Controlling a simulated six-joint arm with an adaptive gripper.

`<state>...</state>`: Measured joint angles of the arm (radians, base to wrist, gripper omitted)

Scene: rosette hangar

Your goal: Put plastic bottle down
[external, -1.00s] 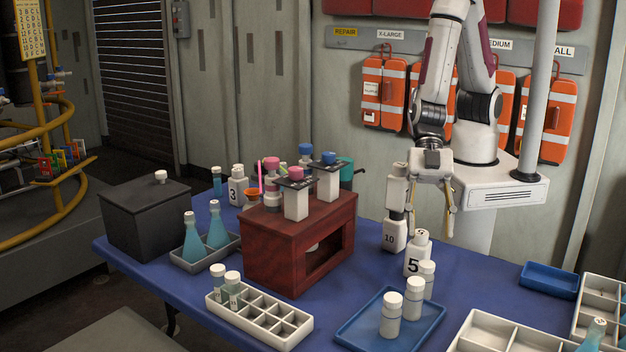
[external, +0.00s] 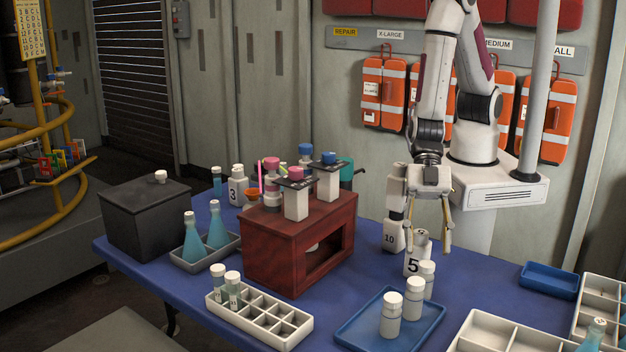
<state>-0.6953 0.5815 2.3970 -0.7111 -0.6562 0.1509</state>
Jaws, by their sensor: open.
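My gripper (external: 427,247) points down over the right part of the blue table, its two fingers spread with nothing gripped. A white plastic bottle marked 5 (external: 413,265) stands upright below it; its cap shows between the fingers, but I cannot tell whether they are around it or behind it. A white bottle marked 10 (external: 391,238) stands upright just to the left, partly hidden by the left finger. Several white capped bottles (external: 390,318) stand at the blue tray (external: 352,339) in front. Which bottle the task means is not clear.
A red-brown wooden rack (external: 270,258) holding bottles stands left of the gripper. A white compartment tray (external: 285,333) is at the front, with another (external: 480,335) at right. A small blue tray (external: 550,280) lies at right. The table (external: 480,270) is bare right of bottle 5.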

